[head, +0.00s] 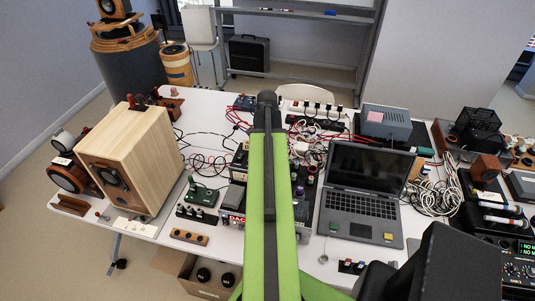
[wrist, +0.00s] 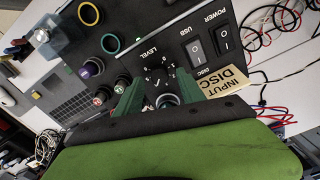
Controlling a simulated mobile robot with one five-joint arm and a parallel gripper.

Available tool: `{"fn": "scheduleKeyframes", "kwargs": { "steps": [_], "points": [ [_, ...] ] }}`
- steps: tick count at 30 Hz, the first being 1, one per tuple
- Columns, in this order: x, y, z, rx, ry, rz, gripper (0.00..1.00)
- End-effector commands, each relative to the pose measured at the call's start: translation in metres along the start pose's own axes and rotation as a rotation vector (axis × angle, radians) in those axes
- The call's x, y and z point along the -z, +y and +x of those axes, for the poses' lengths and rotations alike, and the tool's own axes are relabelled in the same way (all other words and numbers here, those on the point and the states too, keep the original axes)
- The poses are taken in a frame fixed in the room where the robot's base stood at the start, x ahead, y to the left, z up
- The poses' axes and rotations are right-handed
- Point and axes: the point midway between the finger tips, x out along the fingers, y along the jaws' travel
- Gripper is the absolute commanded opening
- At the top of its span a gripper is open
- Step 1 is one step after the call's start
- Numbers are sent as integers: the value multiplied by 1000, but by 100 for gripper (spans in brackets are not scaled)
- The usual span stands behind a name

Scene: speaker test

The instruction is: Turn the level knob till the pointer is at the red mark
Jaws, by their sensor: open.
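In the wrist view the dark panel (wrist: 135,48) carries the word LEVEL above a dial of white numbers (wrist: 160,72). The level knob (wrist: 167,100) shows as a greyish round end low between my fingers. I cannot make out its pointer or a red mark. My gripper (wrist: 160,84) is open, with one green finger on each side of the dial and knob. I cannot tell whether either finger touches the knob. In the head view my green arm covers the middle of the table and hides the knob and my fingertips.
Beside the dial are two rocker switches (wrist: 210,45) and a tan INPUT DISC tag (wrist: 226,82). Coloured ring sockets (wrist: 110,43) are on the other side. A wooden speaker (head: 130,155) stands left of my arm, a laptop (head: 362,190) right. Cables clutter the table.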

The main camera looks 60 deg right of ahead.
Motion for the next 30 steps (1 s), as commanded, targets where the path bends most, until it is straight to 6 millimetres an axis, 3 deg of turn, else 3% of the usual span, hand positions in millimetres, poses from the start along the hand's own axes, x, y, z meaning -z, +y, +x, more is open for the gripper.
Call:
{"fn": "scheduleKeyframes", "kwargs": {
  "steps": [1,18,23,30],
  "points": [
    [0,0,-16,0,0,0,46],
    [0,0,-145,0,0,0,46],
    [0,0,-162,0,0,0,46],
    [0,0,-160,0,0,0,46]
  ]
}}
